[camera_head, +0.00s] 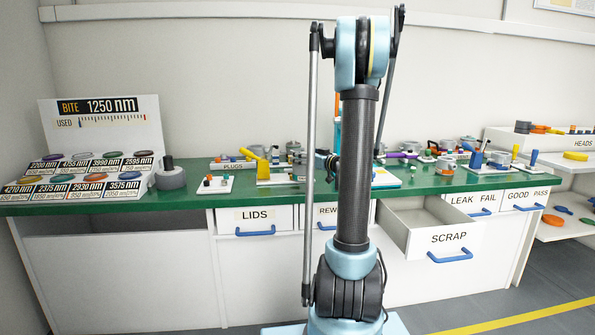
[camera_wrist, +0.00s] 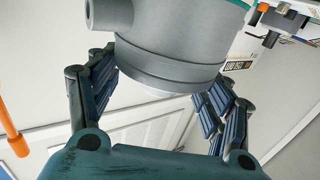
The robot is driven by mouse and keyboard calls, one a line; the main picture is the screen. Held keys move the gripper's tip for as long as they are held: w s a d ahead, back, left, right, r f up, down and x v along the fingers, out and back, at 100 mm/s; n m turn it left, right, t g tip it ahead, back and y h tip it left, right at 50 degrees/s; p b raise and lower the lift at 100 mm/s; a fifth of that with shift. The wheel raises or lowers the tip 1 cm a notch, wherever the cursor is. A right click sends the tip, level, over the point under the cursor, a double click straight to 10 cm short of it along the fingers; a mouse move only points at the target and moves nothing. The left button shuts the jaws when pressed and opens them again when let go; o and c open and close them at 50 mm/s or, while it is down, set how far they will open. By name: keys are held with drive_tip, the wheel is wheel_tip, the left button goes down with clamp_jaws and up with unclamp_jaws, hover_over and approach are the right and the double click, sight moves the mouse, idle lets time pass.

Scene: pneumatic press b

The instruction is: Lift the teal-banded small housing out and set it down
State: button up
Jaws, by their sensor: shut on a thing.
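The small housing (camera_wrist: 165,50) is a grey round body with a stub port on its left side and a teal band (camera_wrist: 232,3) at the top edge of the wrist view. My gripper (camera_wrist: 155,82) is shut on it, with one dark jointed finger on each side of its lower rim. The housing's upper part is cut off by the frame. In the head view my arm stands in front of the bench, and I cannot make out the gripper or the held housing there.
The green bench (camera_head: 111,205) carries lids, plugs and several fittings. The SCRAP drawer (camera_head: 440,238) stands open at the front. The sign board (camera_head: 100,115) is at the left, a shelf (camera_head: 575,168) at the right. In the wrist view, an orange rod (camera_wrist: 12,120) is at the left.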

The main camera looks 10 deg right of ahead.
drive_tip(key=shift+s, duration=2.3)
